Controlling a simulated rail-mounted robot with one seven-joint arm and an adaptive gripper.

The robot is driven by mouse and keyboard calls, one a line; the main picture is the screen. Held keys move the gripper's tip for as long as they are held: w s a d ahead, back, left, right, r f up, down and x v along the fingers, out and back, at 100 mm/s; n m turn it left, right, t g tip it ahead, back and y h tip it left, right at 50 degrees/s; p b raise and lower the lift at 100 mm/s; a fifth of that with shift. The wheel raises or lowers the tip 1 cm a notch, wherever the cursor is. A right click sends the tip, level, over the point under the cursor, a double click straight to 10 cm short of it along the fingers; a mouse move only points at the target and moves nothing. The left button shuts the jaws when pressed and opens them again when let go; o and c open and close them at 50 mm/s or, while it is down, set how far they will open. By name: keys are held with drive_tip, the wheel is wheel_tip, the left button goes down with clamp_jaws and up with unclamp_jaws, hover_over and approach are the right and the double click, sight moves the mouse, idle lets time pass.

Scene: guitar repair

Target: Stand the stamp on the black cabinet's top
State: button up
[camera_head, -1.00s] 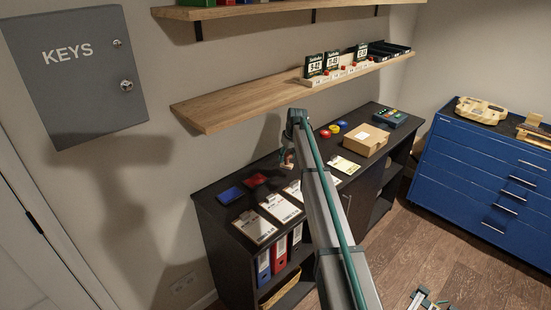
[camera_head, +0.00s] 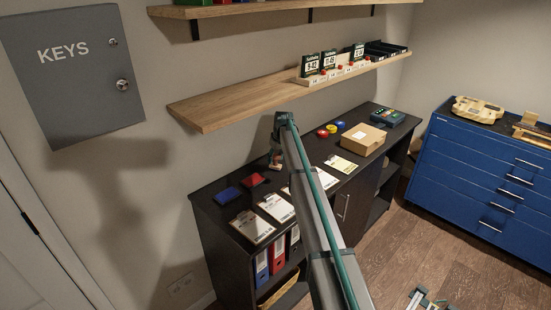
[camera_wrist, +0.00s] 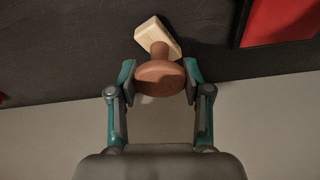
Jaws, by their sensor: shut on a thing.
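The stamp (camera_wrist: 158,74) has a round brown handle and a pale wooden, block-like base (camera_wrist: 157,38). In the wrist view my gripper (camera_wrist: 157,86) is shut on the handle, a finger on each side, with the base pointing away from me. In the head view my gripper (camera_head: 276,160) is over the back part of the black cabinet's top (camera_head: 304,143), near the wall. The stamp is too small there to make out well. The dark top (camera_wrist: 60,50) lies behind the stamp in the wrist view; I cannot tell whether the base touches it.
A blue pad (camera_head: 227,195), a red pad (camera_head: 252,180), clipboards (camera_head: 252,227) and a cardboard box (camera_head: 364,139) lie on the cabinet. A red item (camera_wrist: 280,20) shows at the wrist view's upper right. A wooden shelf (camera_head: 225,105) overhangs the back.

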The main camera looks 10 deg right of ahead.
sight(277, 157)
drive_tip(key=shift+f, duration=0.15)
drive_tip(key=o, duration=0.5)
drive_tip(key=shift+c, duration=0.2)
drive_tip(key=o, duration=0.4)
drive_tip(key=shift+o, duration=0.2)
drive_tip(key=shift+s+d+r+b, duration=0.1)
drive_tip(key=shift+r+b, duration=0.2)
drive_tip(key=shift+r, duration=0.3)
drive_tip(key=r, duration=0.1)
drive_tip(key=s+r+b, duration=0.1)
drive_tip(key=s+d+r, duration=0.1)
drive_tip(key=shift+r+b, duration=0.3)
drive_tip(key=shift+b, duration=0.1)
drive_tip(key=shift+s+d+r+b, duration=0.1)
drive_tip(key=shift+s+d+b, duration=0.5)
drive_tip(key=shift+s, duration=1.05)
drive_tip(key=shift+s+d+b, duration=0.25)
drive_tip(key=shift+s+d, duration=0.65)
drive_tip(key=shift+s, duration=0.75)
drive_tip(key=shift+s+d+r+b, duration=0.1)
drive_tip(key=shift+s+d+b, duration=0.5)
drive_tip(key=shift+s, duration=1.05)
